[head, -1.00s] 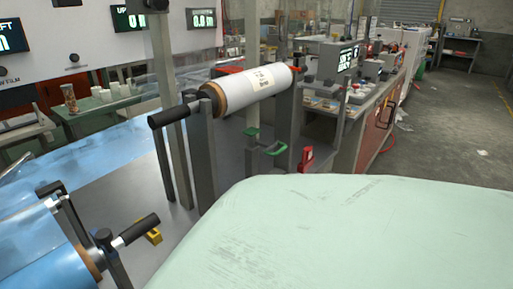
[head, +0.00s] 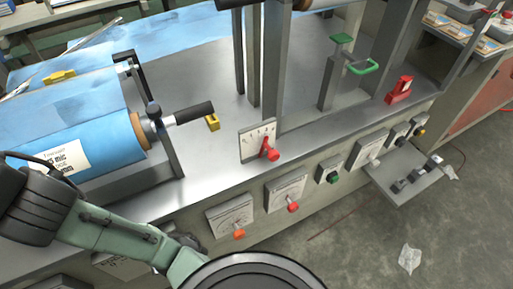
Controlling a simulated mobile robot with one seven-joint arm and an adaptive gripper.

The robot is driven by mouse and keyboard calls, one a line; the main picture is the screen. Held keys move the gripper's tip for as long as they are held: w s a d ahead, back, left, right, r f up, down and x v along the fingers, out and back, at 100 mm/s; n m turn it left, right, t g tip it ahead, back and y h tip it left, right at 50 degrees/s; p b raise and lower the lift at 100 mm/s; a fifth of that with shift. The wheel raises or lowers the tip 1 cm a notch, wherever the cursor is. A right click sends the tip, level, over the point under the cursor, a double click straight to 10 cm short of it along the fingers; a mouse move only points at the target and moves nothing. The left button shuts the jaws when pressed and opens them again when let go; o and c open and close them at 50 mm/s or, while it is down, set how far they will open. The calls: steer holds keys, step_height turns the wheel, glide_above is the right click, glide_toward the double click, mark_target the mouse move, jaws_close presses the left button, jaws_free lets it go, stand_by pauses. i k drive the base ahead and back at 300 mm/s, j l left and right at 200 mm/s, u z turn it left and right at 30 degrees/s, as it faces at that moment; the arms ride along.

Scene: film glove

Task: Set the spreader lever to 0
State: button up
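Several controls line the front of the machine, and their labels are too small for me to tell which is the spreader lever. A red lever (head: 269,151) stands in front of a small upright white scale plate (head: 257,139) on the machine's top edge. Its exact reading is not legible. On the front face below are a dial plate with an orange handle (head: 239,234), one with a red handle (head: 293,207), a green knob (head: 333,179) and a further dial plate (head: 369,150). My gripper is not in view; only parts of my arm show at lower left.
A blue film roll (head: 75,125) with a black crank handle (head: 193,113) sits at left. Grey posts, a green-handled clamp (head: 341,72) and a red block (head: 400,89) rise from the machine top.

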mark_target(274, 155)
steer(key=z, duration=0.15)
steer(key=k+l+z, duration=0.2)
steer(key=l, duration=0.15)
steer(key=k+l+z, duration=0.45)
steer(key=l, duration=0.25)
steer(key=i, duration=0.1)
